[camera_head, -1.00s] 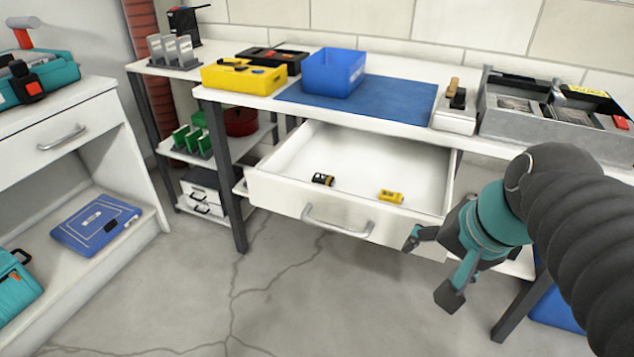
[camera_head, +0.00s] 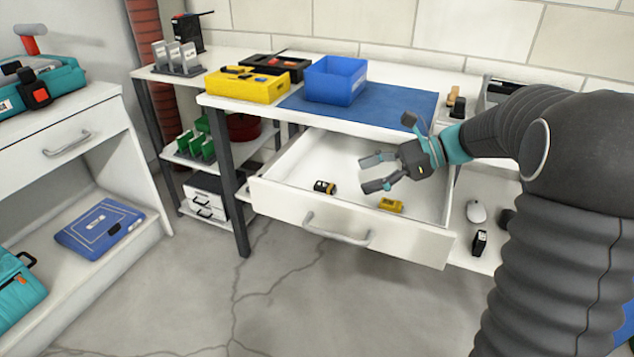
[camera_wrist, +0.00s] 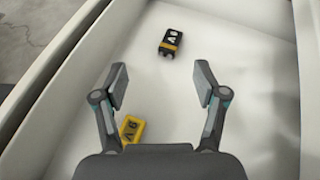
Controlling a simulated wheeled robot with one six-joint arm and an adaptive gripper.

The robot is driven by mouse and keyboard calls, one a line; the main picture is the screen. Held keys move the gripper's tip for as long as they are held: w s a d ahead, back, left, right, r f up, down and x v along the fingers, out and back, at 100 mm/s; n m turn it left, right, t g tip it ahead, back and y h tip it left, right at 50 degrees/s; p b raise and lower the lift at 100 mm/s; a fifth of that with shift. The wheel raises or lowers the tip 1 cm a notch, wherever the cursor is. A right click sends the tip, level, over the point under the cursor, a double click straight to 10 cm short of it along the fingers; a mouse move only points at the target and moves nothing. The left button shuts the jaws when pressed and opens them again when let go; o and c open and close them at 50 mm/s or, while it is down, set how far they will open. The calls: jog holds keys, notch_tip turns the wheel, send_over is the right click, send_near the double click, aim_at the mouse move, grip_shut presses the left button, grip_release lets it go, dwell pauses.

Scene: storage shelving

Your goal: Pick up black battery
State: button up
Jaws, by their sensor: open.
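A black battery with a yellow band (camera_head: 324,187) lies in the open white drawer (camera_head: 330,215), toward its left. In the wrist view the black battery (camera_wrist: 171,43) lies on the drawer floor, beyond my fingertips. A yellow battery (camera_head: 391,205) lies near the drawer's front wall on the right. It also shows in the wrist view (camera_wrist: 131,129), close to my left finger and partly hidden. My gripper (camera_head: 368,173) is open and empty above the drawer, to the right of the black battery. In the wrist view my gripper (camera_wrist: 160,85) has its fingers wide apart.
The drawer's walls surround both batteries, and the tabletop with a blue mat (camera_head: 400,104) overhangs its back. A blue bin (camera_head: 335,82) and a yellow tray (camera_head: 245,86) stand above. A mouse (camera_head: 476,211) and a small black item (camera_head: 480,243) lie right of the drawer.

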aim_at(327, 185)
jog(key=shift+w+a+f+g+y, duration=0.3)
jog(key=shift+w+a+f, duration=0.35)
jog(key=shift+a+f, duration=0.15)
jog(key=shift+x, duration=3.55)
jog(key=shift+w, duration=0.25)
grip_shut()
